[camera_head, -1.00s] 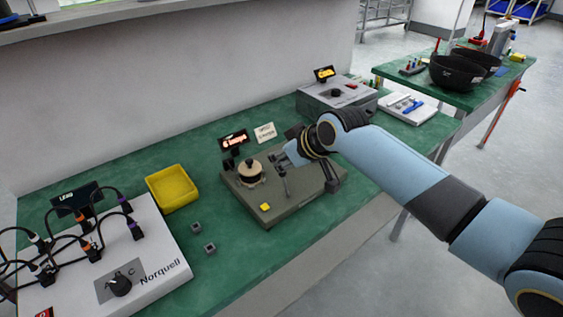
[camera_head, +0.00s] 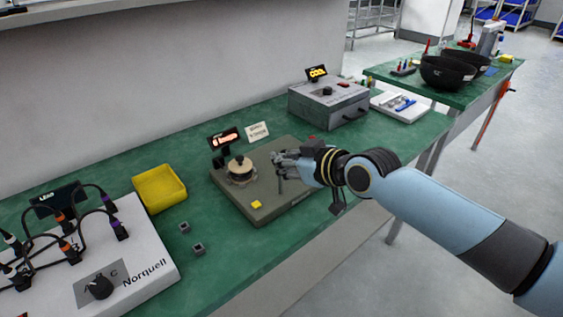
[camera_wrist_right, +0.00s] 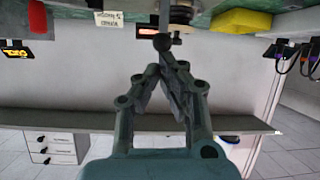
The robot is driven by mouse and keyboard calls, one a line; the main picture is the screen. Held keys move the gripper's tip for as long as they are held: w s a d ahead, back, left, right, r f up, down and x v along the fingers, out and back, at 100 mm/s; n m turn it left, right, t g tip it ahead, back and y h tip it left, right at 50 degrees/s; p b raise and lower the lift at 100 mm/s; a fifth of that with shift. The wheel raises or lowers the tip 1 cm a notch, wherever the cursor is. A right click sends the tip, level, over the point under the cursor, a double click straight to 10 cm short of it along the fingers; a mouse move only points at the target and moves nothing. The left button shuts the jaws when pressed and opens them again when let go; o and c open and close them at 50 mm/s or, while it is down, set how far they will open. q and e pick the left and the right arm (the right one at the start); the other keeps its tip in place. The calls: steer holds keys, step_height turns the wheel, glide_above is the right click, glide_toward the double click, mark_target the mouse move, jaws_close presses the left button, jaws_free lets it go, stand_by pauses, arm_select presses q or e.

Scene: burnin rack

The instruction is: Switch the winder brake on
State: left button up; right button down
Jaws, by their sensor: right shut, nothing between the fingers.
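The winder (camera_head: 255,212) is an olive base plate on the green bench. It carries a spool (camera_head: 241,171) with a black knob, a yellow button and an orange-lit display (camera_head: 224,141). A thin upright lever (camera_head: 279,182) stands right of the spool. My right gripper (camera_head: 279,160) is at the lever's top, its fingers shut and empty. In the right wrist view a dark ball knob (camera_wrist_right: 162,42) lies just beyond the fingertips (camera_wrist_right: 166,62); I cannot tell if they touch. The gripper partly hides the lever. My left gripper is out of view.
A yellow bin (camera_head: 160,188) and two small grey blocks stand left of the winder. A white Norquell unit (camera_head: 150,255) with cables is at far left. A grey box (camera_head: 328,104) with a display is behind right. A small label card (camera_head: 257,132) stands behind the winder.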

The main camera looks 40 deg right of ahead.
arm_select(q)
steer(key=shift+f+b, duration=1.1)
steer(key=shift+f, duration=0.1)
arm_select(e)
steer(key=shift+s+d+f+t, duration=0.1)
steer(key=shift+s+f+t, duration=0.15)
steer(key=shift+s+t, duration=0.5)
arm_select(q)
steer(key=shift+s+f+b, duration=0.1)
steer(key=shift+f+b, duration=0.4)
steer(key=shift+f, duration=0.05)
arm_select(e)
steer(key=shift+s+f, duration=0.2)
steer(key=shift+s, duration=0.35)
stand_by(0.4)
step_height(320, 180, up, 4)
steer(key=w+p, duration=0.3)
steer(key=p, duration=0.1)
arm_select(q)
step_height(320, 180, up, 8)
steer(key=p, duration=0.4)
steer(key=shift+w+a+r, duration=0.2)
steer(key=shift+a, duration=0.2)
arm_select(e)
steer(key=a+v, duration=0.1)
steer(key=v, duration=0.9)
steer(key=shift+s+d, duration=0.15)
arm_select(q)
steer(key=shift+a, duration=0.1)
